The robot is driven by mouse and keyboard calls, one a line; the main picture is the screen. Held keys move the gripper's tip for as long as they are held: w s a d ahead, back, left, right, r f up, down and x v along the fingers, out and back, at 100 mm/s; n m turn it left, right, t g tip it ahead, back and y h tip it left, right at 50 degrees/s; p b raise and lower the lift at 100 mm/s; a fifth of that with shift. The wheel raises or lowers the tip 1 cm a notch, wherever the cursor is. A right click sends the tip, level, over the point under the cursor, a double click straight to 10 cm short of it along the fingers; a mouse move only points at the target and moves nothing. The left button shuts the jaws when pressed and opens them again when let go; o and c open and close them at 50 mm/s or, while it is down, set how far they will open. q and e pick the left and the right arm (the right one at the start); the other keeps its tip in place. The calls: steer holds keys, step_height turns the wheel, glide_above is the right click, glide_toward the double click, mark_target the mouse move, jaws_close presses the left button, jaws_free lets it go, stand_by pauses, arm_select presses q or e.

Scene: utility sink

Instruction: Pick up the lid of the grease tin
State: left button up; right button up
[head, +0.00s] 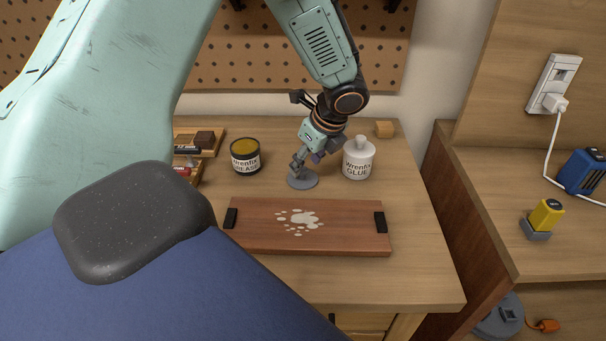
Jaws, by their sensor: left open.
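The grease tin (245,157) is a dark, round tin with a pale label, standing upright at the back of the workbench. Its top shows a yellow-brown surface. A flat grey disc, which looks like the lid (309,183), lies on the bench to the right of the tin, apart from it. My left gripper (302,168) reaches down from above to the disc, its jaws open. The fingers overlap the disc in the picture, so I cannot tell whether they touch it. My right gripper is not in view.
A white glue bottle (358,160) stands close right of my left gripper. A wooden board (260,238) with dark end grips and pale splotches lies in front. A wooden tray (210,152) with small items sits left of the tin.

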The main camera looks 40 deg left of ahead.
arm_select(q)
steer(key=shift+x, duration=0.75)
steer(key=shift+w+f, duration=0.1)
steer(key=shift+f, duration=0.2)
steer(key=shift+a, duration=0.2)
steer(key=shift+s, duration=0.3)
steer(key=shift+w+d, duration=0.1)
steer(key=shift+w, duration=0.15)
steer(key=c, duration=0.4)
steer(key=shift+s, duration=0.2)
steer(key=c, duration=0.6)
steer(key=shift+w, duration=0.15)
